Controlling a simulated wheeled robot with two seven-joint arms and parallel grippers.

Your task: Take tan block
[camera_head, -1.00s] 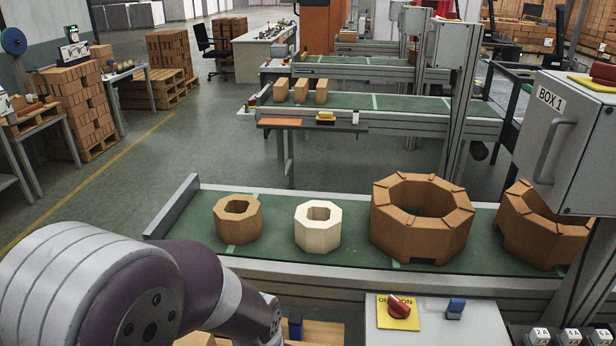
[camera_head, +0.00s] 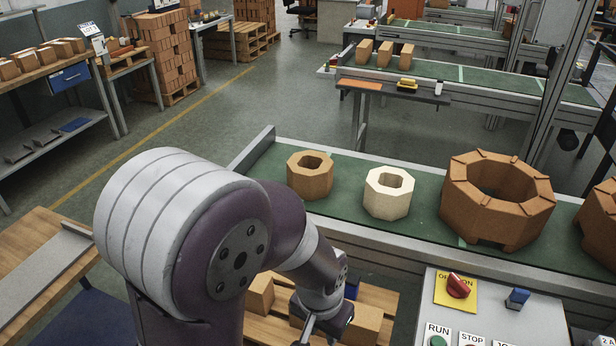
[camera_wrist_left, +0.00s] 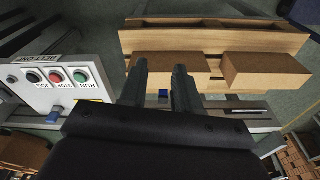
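Tan rectangular blocks lie on a wooden pallet below the conveyor's near side: one block (camera_head: 260,293) is left of my left wrist and another (camera_head: 363,324) is right of it. In the left wrist view, two tan blocks, one at left (camera_wrist_left: 165,66) and one at right (camera_wrist_left: 266,72), sit side by side on the pallet (camera_wrist_left: 215,38). My left gripper (camera_wrist_left: 161,76) is open and empty, its fingers pointing toward the left block, with a gap between them. In the head view its fingers are mostly hidden by my wrist. My right gripper is not in view.
The green conveyor (camera_head: 340,213) carries a brown octagonal ring (camera_head: 310,184), a cream one (camera_head: 387,204) and larger brown rings (camera_head: 492,216). A control panel (camera_head: 540,322) stands at the lower right. A wooden table (camera_head: 40,258) is at the left.

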